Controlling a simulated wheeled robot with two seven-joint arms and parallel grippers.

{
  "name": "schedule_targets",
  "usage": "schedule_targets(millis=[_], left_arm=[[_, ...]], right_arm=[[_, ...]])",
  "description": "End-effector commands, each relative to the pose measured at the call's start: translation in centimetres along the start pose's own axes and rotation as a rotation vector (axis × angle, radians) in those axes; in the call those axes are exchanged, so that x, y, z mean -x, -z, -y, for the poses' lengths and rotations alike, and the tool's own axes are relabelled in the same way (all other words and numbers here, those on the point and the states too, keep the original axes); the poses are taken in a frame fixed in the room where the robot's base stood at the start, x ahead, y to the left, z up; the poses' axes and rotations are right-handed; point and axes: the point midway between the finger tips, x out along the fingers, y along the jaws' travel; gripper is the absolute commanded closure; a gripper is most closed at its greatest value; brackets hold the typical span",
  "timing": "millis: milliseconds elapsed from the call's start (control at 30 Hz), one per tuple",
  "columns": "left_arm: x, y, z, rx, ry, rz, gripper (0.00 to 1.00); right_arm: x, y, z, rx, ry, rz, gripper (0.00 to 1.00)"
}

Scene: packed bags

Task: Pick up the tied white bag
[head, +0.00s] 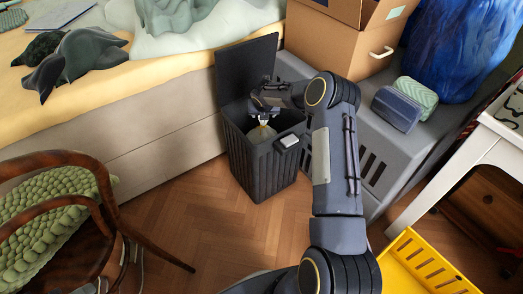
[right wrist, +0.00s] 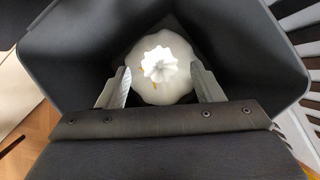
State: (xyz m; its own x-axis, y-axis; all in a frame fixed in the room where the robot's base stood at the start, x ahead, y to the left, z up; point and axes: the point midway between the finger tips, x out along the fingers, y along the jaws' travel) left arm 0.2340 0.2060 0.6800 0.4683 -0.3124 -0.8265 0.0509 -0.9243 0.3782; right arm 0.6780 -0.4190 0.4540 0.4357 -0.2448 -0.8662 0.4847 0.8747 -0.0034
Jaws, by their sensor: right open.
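The tied white bag (right wrist: 163,88) sits inside a dark lidded bin (right wrist: 85,45), its gathered knot facing up in the right wrist view. A small orange-yellow mark shows beside the knot. In the head view only a little of the bag (head: 262,134) shows inside the bin (head: 262,165). My right gripper (right wrist: 160,88) is open, with one finger on each side of the bag's top. Gaps show between the fingers and the knot. In the head view my right gripper (head: 264,118) reaches down into the bin's mouth. My left gripper is not in view.
The bin's lid (head: 247,68) stands open at the back. A bed (head: 170,110) is left of the bin, a grey crate (head: 415,135) and cardboard boxes (head: 335,45) right. A wooden chair (head: 60,215) and a yellow crate (head: 425,265) stand nearer. Wooden floor (head: 215,225) is clear between them.

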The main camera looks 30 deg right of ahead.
Motion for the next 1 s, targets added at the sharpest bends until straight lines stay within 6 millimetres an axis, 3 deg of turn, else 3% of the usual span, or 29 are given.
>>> schedule_targets(millis=[433,767,1000], left_arm=[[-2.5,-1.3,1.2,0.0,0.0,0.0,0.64],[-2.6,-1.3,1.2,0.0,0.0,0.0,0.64],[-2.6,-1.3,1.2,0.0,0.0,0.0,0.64]], right_arm=[[-6.1,0.7,-0.1,-0.007,0.0,-0.003,0.4],[-6.7,0.5,-0.1,-0.005,0.0,-0.002,0.4],[-6.7,0.5,-0.1,-0.006,0.0,-0.002,0.69]])
